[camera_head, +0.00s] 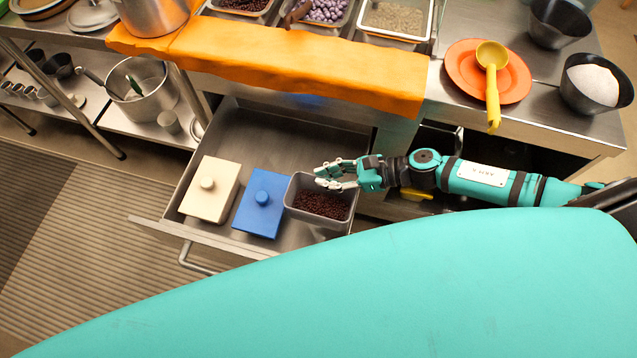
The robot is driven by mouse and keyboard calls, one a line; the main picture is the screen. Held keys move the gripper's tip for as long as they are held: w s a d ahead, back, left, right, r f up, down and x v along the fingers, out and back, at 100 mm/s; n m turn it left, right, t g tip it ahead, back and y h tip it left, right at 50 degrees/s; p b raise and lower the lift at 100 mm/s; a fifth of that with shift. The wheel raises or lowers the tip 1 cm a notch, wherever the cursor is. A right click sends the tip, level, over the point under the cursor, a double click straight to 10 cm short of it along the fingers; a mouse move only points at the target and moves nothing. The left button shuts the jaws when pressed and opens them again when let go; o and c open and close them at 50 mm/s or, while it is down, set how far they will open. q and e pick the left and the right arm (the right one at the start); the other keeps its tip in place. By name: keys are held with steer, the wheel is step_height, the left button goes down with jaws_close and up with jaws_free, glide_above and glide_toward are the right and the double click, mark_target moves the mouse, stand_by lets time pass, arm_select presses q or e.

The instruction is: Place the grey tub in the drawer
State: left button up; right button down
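The grey tub (295,194), holding dark red beans (322,207), sits in the open drawer (262,128) at its right end. My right gripper (326,176) is over the tub's back part, its fingers at or just above the tub's rim. The fingers look spread apart, and I cannot tell whether they touch the tub. My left gripper does not show.
A blue lidded box (262,205) and a cream lidded box (209,190) stand left of the tub in the drawer. The orange cloth-like edge (300,70) lies above. A red plate (463,72) with a yellow ladle (492,85) is at right. The drawer's back is clear.

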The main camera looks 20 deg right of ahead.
mark_target(318, 190)
steer(key=shift+f+b, duration=0.3)
steer(key=shift+f, duration=1.95)
steer(key=shift+f+b, duration=0.65)
steer(key=shift+b, duration=0.1)
